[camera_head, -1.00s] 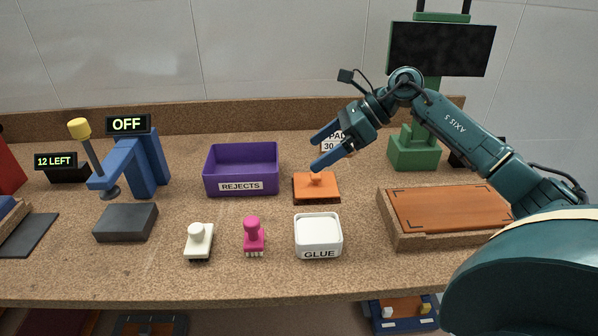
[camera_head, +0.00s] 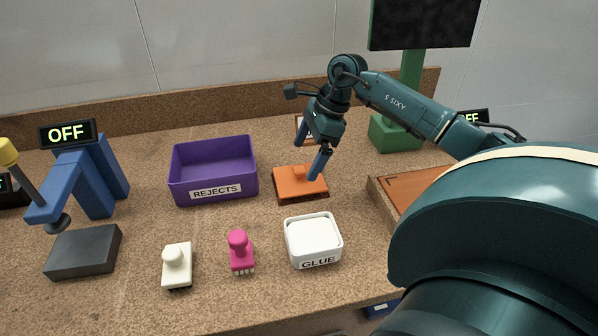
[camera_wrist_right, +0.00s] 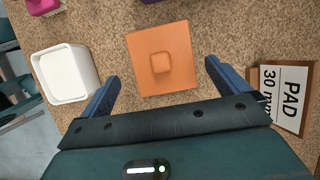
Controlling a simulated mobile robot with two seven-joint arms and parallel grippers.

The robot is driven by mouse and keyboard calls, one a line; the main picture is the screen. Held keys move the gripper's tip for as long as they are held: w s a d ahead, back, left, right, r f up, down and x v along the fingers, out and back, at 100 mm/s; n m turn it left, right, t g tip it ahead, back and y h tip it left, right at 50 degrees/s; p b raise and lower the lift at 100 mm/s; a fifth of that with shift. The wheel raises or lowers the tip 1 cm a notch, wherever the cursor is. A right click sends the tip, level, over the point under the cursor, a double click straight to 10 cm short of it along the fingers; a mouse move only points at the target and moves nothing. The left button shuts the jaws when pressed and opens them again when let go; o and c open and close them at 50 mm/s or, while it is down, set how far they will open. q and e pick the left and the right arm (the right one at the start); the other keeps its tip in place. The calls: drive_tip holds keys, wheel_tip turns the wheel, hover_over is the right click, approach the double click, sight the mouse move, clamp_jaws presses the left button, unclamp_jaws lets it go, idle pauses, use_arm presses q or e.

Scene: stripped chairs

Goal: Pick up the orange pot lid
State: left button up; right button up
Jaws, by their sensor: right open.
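The orange pot lid (camera_head: 288,185) is a flat square plate with a small square knob, resting on a dark base on the bench. In the right wrist view the lid (camera_wrist_right: 150,82) lies ahead of and between the two finger lines, with its knob near its middle. My right gripper (camera_head: 308,162) is open and empty, pointing down above the lid. In the head view one blue finger hides part of the lid and its knob. In the right wrist view the open blue fingers (camera_wrist_right: 163,85) show on both sides, apart from the knob. My left gripper is not in view.
A white GLUE box (camera_head: 325,238) stands in front of the lid and a purple REJECTS bin (camera_head: 200,185) to its left.

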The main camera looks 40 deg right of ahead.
sight(299, 169)
drive_tip(key=shift+p+x, duration=0.4)
drive_tip(key=shift+x, duration=2.3)
drive_tip(key=c, duration=0.6)
drive_tip(key=shift+c, duration=0.2)
drive_tip(key=shift+r, duration=0.1)
wheel_tip(299, 169, up, 10)
drive_tip(key=shift+f, duration=0.1)
